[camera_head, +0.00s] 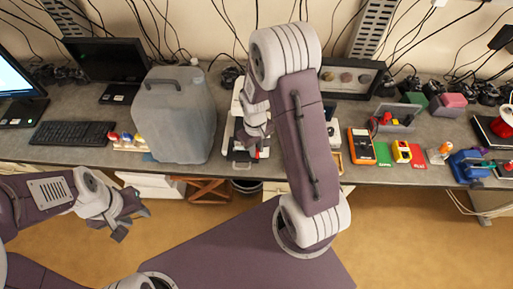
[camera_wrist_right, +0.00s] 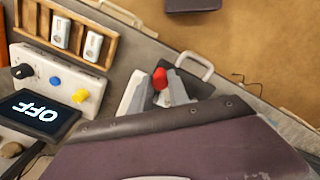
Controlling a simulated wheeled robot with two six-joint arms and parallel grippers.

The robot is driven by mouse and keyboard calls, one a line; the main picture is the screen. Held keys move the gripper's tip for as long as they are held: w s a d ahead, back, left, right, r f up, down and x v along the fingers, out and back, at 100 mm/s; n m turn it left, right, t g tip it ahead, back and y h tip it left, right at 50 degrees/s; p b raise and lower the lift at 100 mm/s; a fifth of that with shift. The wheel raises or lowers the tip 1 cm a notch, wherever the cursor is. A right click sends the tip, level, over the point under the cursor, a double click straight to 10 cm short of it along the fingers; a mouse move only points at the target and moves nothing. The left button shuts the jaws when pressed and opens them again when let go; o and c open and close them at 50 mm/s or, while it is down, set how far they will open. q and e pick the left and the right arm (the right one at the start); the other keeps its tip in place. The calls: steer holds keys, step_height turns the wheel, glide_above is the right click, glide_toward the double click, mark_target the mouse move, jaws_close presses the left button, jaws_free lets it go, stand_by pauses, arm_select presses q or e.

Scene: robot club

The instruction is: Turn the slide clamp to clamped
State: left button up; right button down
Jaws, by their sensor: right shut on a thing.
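The slide clamp seems to be the pale device (camera_head: 237,152) on the bench, mostly hidden behind my right arm. A small red knob (camera_wrist_right: 159,78) shows in the right wrist view between the pale fingers of my right gripper (camera_wrist_right: 158,92). The right gripper (camera_head: 256,148) is shut on this red knob, low over the front of the bench. The clamp's slide and any position marking are hidden. My left gripper (camera_head: 127,214) is empty and open, in front of the bench at the left, away from the clamp.
A large grey jerrycan (camera_head: 176,115) stands left of my right gripper. A control panel with an OFF display (camera_wrist_right: 40,112) and a wooden tray (camera_wrist_right: 108,48) lie close by in the wrist view. An orange meter (camera_head: 361,147) and small items stand to the right.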

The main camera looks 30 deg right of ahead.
stand_by(0.4)
steer(key=c, duration=1.3)
jaws_free()
steer(key=shift+o, duration=0.2)
steer(key=shift+r, duration=0.15)
step_height(320, 180, up, 9)
steer(key=b, duration=0.1)
steer(key=shift+a, duration=0.15)
